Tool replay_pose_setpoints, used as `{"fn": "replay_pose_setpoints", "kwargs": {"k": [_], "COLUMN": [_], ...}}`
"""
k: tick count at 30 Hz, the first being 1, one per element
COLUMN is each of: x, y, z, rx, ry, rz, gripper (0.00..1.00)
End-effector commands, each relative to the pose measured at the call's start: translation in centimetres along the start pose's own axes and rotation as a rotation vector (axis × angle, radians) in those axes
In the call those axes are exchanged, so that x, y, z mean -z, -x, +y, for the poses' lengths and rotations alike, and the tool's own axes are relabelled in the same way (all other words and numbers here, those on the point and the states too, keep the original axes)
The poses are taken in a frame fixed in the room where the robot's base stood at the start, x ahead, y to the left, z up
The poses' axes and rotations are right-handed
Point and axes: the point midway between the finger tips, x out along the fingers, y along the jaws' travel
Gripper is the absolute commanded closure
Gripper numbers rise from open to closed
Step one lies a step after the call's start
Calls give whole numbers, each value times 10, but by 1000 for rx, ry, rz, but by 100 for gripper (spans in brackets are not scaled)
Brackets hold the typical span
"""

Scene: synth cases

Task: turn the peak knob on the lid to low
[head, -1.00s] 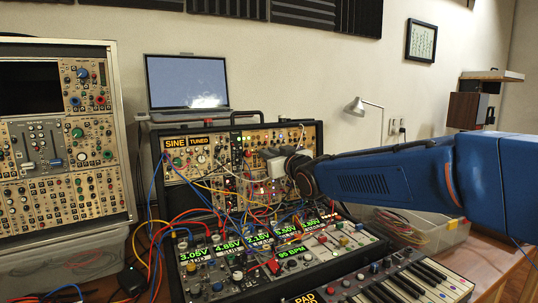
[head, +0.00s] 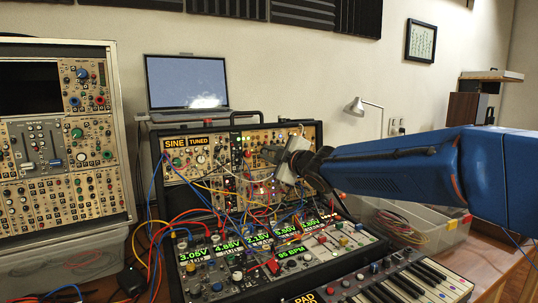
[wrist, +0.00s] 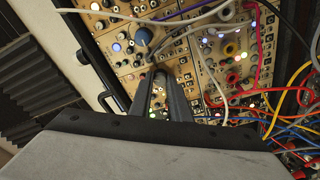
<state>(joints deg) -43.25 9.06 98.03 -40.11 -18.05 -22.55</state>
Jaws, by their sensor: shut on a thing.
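The lid (head: 318,137) of the black synth case stands upright at the back, filled with pale modules, knobs and jacks. My gripper (head: 266,153) reaches in from the right, its fingers against the upper middle of the lid panel. In the wrist view, the two dark fingers (wrist: 157,76) are close together and shut on a small knob at the panel. The fingers almost wholly hide that knob, so its pointer and label cannot be read. A larger blue-grey knob (wrist: 143,37) stands free just beyond the fingertips.
Patch cables (wrist: 285,75) in several colours hang right of my gripper in the wrist view. A grey cable (wrist: 190,20) crosses just beyond the fingertips. The laptop (head: 187,83) stands behind the case, and a keyboard (head: 405,285) lies in front.

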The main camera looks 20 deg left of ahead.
Motion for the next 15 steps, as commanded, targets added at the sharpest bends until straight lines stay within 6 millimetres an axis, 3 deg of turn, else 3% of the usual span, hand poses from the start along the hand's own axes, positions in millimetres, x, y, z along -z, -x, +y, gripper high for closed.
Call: {"fn": "replay_pose_setpoints", "kwargs": {"k": [15], "x": [0], "y": [0], "z": [0], "rx": [43], "ry": [392], "rz": [0], "gripper": [100]}}
